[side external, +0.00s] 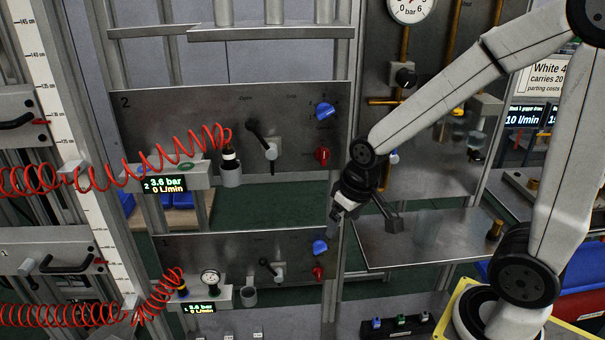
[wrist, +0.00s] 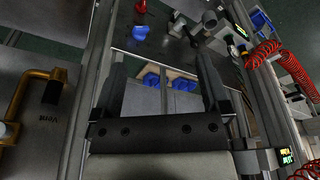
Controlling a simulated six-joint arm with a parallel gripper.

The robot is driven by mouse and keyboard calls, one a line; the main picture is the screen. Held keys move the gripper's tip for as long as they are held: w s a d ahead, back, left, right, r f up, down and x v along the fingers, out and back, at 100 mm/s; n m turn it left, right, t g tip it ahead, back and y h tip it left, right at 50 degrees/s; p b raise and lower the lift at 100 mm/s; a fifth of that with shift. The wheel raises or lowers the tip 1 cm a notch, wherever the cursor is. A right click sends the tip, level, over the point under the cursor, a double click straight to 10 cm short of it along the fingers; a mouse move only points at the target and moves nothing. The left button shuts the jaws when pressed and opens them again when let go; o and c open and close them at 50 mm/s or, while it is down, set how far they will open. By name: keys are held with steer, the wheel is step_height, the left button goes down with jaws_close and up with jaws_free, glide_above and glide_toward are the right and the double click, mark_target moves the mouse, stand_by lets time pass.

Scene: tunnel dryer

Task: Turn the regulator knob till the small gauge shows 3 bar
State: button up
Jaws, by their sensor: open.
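A small round gauge (side external: 210,277) with a white face sits on the lower left block. Its needle is too small to read. Beside it is a dark knob with a yellow band (side external: 182,288); I cannot tell for sure that it is the regulator knob. My gripper (side external: 363,222) is open and empty, to the right of the gauge, near the post by the panels. In the wrist view its two fingers (wrist: 162,70) stand wide apart with nothing between them.
The upper panel (side external: 290,180) and lower panel (side external: 235,245) carry levers and blue and red knobs. Red coiled hoses (side external: 150,160) hang at left. A metal shelf (side external: 430,245) is right of my gripper.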

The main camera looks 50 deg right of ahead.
steer(key=w+d+r+m, duration=0.3)
steer(key=d+r, duration=0.4)
steer(key=r, duration=0.2)
step_height(320, 180, up, 23)
steer(key=m+t+h, duration=0.1)
steer(key=m+h, duration=0.1)
steer(key=m, duration=0.3)
glide_above(410, 70)
steer(key=s+a, duration=0.2)
steer(key=shift+d+f, duration=0.2)
steer(key=shift+f, duration=0.1)
steer(key=shift+x, duration=3.8)
steer(key=shift+d, duration=0.1)
steer(key=c, duration=1.3)
